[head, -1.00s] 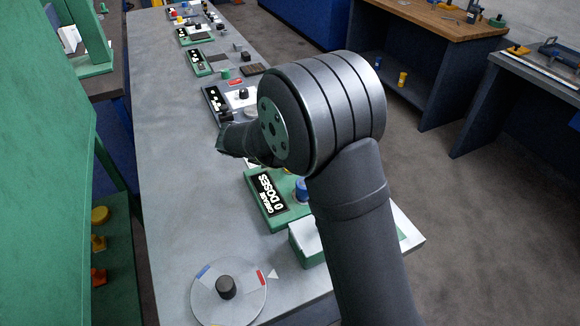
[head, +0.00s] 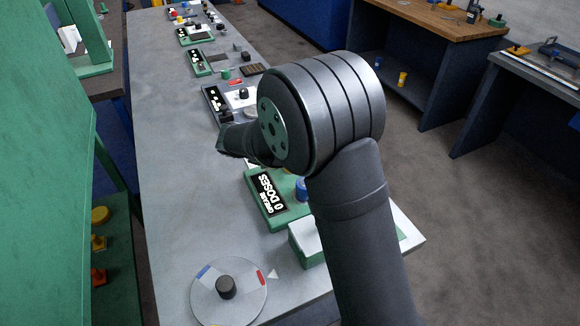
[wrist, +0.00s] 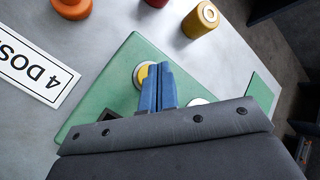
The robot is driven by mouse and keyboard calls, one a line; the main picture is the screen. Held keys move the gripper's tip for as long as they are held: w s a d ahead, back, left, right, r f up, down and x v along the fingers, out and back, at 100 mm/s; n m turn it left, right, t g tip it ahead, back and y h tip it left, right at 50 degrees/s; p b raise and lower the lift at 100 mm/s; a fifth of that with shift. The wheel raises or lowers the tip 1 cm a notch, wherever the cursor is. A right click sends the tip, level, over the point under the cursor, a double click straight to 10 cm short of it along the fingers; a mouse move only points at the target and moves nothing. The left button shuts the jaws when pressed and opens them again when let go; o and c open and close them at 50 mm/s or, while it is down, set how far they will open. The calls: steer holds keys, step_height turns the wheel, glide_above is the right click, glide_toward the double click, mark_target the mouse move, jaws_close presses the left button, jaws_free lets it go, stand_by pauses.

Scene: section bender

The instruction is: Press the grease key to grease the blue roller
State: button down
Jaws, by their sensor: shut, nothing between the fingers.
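In the wrist view my gripper (wrist: 158,88) is shut and empty, its two blue fingers together. The fingertips are over or against the right part of a yellow round button (wrist: 142,74) in a pale ring, on a green plate (wrist: 110,85). I cannot tell whether they touch it. In the head view a green box (head: 252,187) has a display (head: 270,194) reading "GREASE 0 DOSES". A blue cylinder (head: 302,188) stands on this box, partly hidden by my arm; I cannot tell if it is the roller. My gripper is hidden in the head view.
The wrist view shows a "4 DOS..." sign (wrist: 32,68), cut off, and orange (wrist: 72,7) and yellow (wrist: 201,20) cylinders. In the head view a dial (head: 209,302) with blue and red marks sits at the bench's near end. The bench's left side is clear.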

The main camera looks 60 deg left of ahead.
steer(key=shift+f, duration=0.35)
steer(key=shift+f, duration=0.4)
stand_by(0.8)
steer(key=shift+r, duration=0.85)
steer(key=shift+r, duration=2.5)
stand_by(0.5)
step_height(320, 180, up, 4)
steer(key=shift+f, duration=0.1)
